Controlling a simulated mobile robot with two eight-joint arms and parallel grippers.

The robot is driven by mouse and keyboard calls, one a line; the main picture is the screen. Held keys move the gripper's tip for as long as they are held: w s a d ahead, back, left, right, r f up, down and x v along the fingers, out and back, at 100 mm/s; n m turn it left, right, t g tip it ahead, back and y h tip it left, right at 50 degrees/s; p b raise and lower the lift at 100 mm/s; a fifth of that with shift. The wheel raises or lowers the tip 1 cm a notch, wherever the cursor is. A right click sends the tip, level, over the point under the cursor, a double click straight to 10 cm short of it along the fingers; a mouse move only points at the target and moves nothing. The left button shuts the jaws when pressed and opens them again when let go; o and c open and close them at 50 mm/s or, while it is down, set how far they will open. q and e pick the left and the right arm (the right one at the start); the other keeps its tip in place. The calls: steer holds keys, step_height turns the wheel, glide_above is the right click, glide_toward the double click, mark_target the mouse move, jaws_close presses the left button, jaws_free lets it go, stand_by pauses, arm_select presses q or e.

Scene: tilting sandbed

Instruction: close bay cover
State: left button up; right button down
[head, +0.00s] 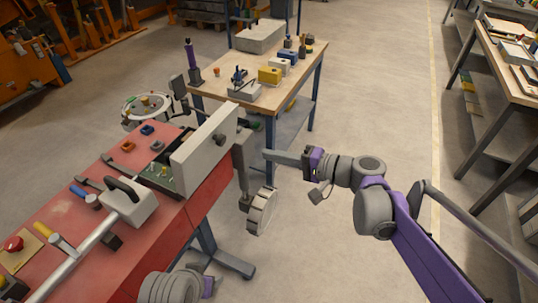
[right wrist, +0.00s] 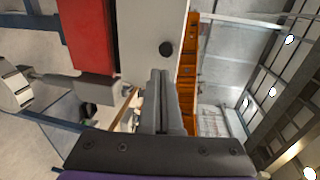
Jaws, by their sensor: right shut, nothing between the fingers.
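The bay cover is a pale grey panel (head: 203,152) with a dark round knob. It stands raised at the right side of the red bench (head: 62,213). The open bay (head: 163,172) beside it shows a green board, partly hidden by the panel. In the right wrist view the cover (right wrist: 148,28) and its knob lie just beyond the fingertips. My right gripper (head: 268,155) is shut and empty, to the right of the cover's outer face; its fingers show in the right wrist view (right wrist: 160,78). I cannot tell if they touch the cover. My left gripper's fingers are not in view.
A grey handwheel (head: 262,211) hangs at the bench's right side, below my right gripper. A wooden table (head: 222,92) with small parts stands behind. A grey block with a black handle (head: 127,202) sits on the bench.

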glide_toward(223, 141)
steer(key=x, duration=0.5)
steer(key=shift+w+a+f, duration=0.1)
steer(key=shift+f, duration=0.3)
steer(key=shift+w+a+r, duration=0.1)
steer(key=shift+w+a, duration=0.2)
steer(key=shift+a, duration=0.3)
steer(key=shift+r+p, duration=0.1)
steer(key=shift+p, duration=0.25)
